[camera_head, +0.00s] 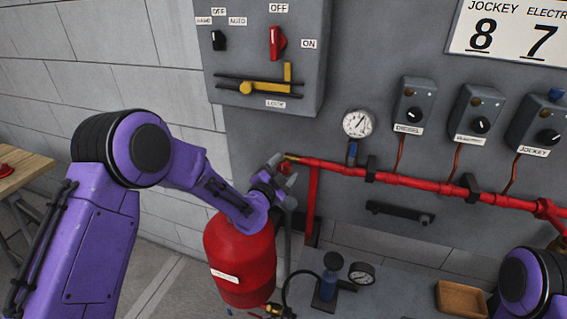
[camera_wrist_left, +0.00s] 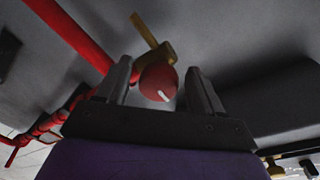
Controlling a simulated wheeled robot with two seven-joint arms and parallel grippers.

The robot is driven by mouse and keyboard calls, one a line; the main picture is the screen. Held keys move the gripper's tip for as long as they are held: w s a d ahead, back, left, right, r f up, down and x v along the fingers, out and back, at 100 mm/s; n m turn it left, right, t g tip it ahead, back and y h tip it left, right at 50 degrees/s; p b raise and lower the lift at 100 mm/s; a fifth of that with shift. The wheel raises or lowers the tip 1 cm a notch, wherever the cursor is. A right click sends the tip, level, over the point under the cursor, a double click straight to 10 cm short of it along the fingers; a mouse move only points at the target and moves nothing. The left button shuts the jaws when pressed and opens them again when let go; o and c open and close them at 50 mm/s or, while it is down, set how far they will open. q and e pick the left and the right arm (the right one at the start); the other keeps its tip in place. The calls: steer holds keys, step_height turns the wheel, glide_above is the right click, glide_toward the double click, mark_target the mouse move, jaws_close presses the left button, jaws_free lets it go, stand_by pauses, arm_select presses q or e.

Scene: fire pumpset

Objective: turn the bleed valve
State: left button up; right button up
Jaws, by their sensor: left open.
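The bleed valve shows in the left wrist view as a round red knob (camera_wrist_left: 158,82) with a white mark, on a brass body (camera_wrist_left: 155,50). In the head view its brass end (camera_head: 291,157) sits at the left end of the red pipe (camera_head: 335,167). My left gripper (camera_head: 283,171) is open at this pipe end and partly hides the knob. In the left wrist view the fingers of my left gripper (camera_wrist_left: 160,88) stand on both sides of the knob, with gaps. My right gripper is out of view.
A red tank (camera_head: 240,262) stands below my left gripper. A pressure gauge (camera_head: 357,124) is above the pipe, and a grey control box (camera_head: 240,40) is above left. A bench with a wooden tray (camera_head: 462,298) is at lower right.

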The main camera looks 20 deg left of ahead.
arm_select(q)
steer(key=shift+w+d, duration=0.1)
steer(key=shift+w, duration=0.1)
steer(key=shift+s+d+r, duration=0.1)
steer(key=shift+s+r, duration=0.1)
steer(key=c, duration=1)
steer(key=shift+c, duration=0.2)
steer(key=shift+f, duration=0.1)
